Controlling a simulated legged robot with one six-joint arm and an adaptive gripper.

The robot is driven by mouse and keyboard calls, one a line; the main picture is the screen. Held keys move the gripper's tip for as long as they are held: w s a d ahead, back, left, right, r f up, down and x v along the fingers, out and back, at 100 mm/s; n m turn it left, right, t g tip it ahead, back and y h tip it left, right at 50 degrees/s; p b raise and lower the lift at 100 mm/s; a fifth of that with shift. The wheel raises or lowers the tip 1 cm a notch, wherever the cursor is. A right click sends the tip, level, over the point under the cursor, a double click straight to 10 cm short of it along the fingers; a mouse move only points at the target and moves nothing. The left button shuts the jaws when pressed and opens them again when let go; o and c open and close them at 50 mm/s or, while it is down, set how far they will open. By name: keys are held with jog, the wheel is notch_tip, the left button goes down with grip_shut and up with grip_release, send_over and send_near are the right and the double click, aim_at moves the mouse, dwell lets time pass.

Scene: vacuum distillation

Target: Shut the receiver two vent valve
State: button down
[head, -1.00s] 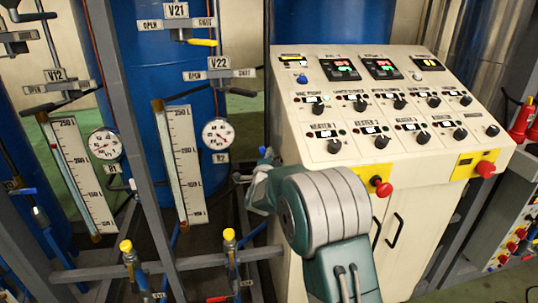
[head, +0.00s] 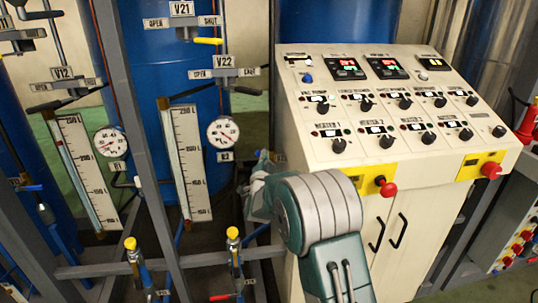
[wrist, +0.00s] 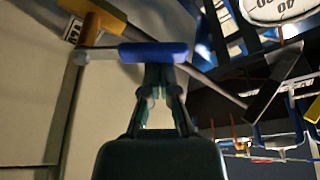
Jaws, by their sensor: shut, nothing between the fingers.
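In the wrist view a blue lever handle (wrist: 153,53) lies level across the picture, just beyond my gripper (wrist: 155,88). Its pale stem runs left toward a yellow valve body (wrist: 97,18) with a partly cut-off label. My gripper's fingers are together and empty, their tips at or just under the handle; I cannot tell whether they touch it. In the head view my gripper is small, beside the panel's left edge, and mostly hidden by my arm. Valve V22 (head: 222,73) has OPEN and SHUT plates and a dark handle. Valve V21 (head: 183,22) has a yellow handle.
A round gauge (head: 223,132) and a level scale (head: 190,165) stand left of my arm. A grey frame post (head: 135,130) crosses in front of blue tanks. The control panel (head: 395,115) stands close on the right. Yellow-topped valves (head: 232,233) sit low in front.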

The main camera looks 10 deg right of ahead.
jog(key=a+f+n+y, duration=0.1)
jog(key=n, duration=0.2)
jog(key=a+f+n+t+y, duration=0.1)
jog(key=n, duration=0.2)
jog(key=a+f+n+y, duration=0.1)
jog(key=n, duration=0.2)
jog(key=shift+f+n+t+y, duration=0.3)
jog(key=shift+f+n+y, duration=0.05)
jog(key=shift+n+y, duration=0.05)
jog(key=shift+f, duration=0.1)
dwell(0.3)
